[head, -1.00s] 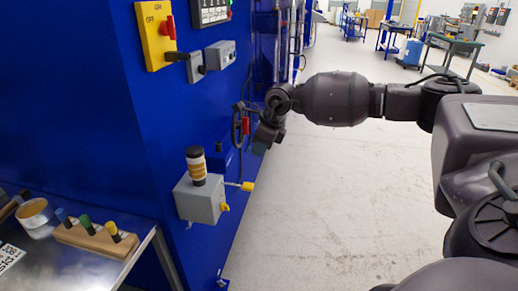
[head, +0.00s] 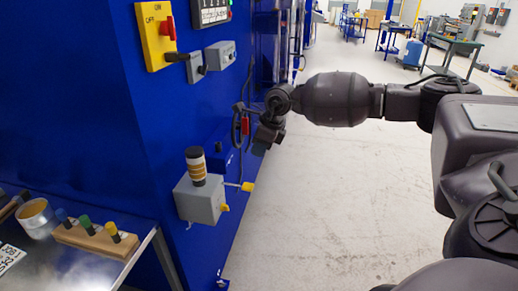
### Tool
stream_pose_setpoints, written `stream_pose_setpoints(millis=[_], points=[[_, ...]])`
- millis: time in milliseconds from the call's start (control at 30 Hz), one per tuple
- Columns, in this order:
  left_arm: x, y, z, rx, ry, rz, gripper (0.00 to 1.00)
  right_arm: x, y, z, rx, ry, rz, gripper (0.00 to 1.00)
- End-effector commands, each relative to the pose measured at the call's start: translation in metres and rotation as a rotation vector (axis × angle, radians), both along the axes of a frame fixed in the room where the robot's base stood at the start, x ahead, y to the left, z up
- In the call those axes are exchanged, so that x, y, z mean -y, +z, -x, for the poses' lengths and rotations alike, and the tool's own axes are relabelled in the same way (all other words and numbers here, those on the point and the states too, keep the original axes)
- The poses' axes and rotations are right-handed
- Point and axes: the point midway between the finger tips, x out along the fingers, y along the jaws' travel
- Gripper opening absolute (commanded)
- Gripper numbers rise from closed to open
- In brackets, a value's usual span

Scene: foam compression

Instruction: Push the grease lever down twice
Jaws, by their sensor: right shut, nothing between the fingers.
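The grease unit (head: 201,201) is a grey box on the blue machine's side, with a dark and amber striped cylinder on top. Its grease lever (head: 247,187) is a thin rod with a yellow end, sticking out to the right and roughly level. My right gripper (head: 262,147) is shut and empty. It hangs above and slightly right of the lever's yellow end, apart from it. My right arm reaches in from the right. My left gripper is not in view.
The blue machine wall (head: 90,110) fills the left. It carries a yellow switch box (head: 153,38) with a red handle and a grey box (head: 221,54). A metal table (head: 85,262) holds a wooden block (head: 95,240) and a tin (head: 36,215). The floor (head: 330,220) right of the lever is clear.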

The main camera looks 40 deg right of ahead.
Motion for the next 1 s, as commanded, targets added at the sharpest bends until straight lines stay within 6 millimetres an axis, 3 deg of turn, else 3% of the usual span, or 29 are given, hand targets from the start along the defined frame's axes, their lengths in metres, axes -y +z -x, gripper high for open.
stream_pose_setpoints(millis=[1000], points=[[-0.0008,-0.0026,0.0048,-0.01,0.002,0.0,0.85,0.0001,-0.0002,0.0001,0.0,0.0,0.0,0.0]])
